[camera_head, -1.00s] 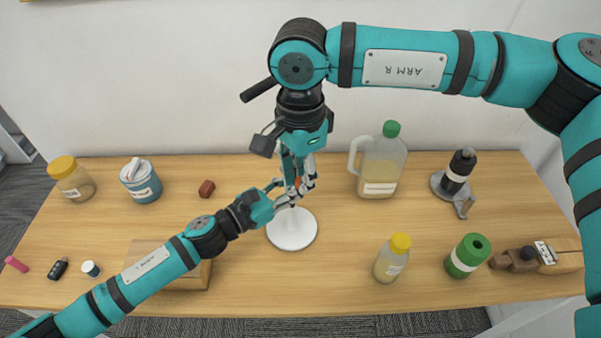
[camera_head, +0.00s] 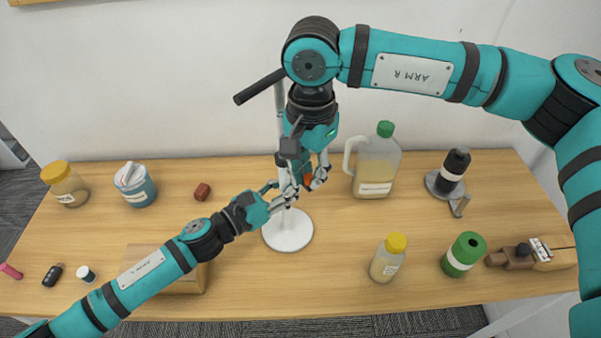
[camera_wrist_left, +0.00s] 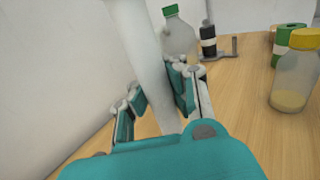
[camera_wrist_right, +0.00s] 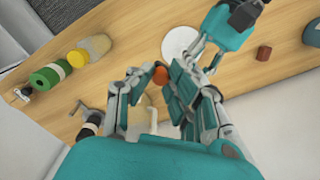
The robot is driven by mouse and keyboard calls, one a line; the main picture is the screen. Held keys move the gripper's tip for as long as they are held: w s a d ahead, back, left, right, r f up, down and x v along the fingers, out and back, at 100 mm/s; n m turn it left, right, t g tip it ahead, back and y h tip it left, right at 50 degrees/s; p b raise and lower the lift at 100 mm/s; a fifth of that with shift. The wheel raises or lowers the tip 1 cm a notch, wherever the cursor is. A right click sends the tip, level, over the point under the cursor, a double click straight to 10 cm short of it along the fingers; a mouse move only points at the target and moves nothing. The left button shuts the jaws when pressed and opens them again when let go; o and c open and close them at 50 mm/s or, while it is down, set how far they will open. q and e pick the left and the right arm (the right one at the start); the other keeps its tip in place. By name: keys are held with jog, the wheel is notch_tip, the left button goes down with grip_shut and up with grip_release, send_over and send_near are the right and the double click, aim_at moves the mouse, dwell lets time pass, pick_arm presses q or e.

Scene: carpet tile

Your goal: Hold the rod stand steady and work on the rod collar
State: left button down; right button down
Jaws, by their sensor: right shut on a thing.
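The rod stand has a round white base (camera_head: 288,231) on the table and an upright pale rod (camera_head: 280,108), partly hidden by my right arm. In the left wrist view the rod (camera_wrist_left: 152,75) passes between the fingers of my left gripper (camera_wrist_left: 156,100). Those fingers are close on both sides of it; whether they press on it is unclear. My right gripper (camera_head: 305,182) points down beside the rod, above the base. It is shut on the orange part of the rod collar (camera_wrist_right: 160,74), which shows between its fingertips in the right wrist view. The rest of the collar is hidden.
A jug with a green cap (camera_head: 377,165) stands close behind right. A yellow-capped bottle (camera_head: 387,262), green canister (camera_head: 463,255), dark bottle in a holder (camera_head: 452,172) and wooden plane (camera_head: 540,254) are farther right. A wooden block (camera_head: 170,283) lies under my left arm.

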jog(key=w+d+n, duration=0.3)
jog(key=w+n, duration=0.2)
jog(key=n, duration=0.4)
jog(key=shift+w+d, duration=0.2)
jog(key=shift+d, duration=0.1)
dwell(0.4)
jog(key=c, duration=1.2)
grip_release()
jog(key=shift+c, duration=0.2)
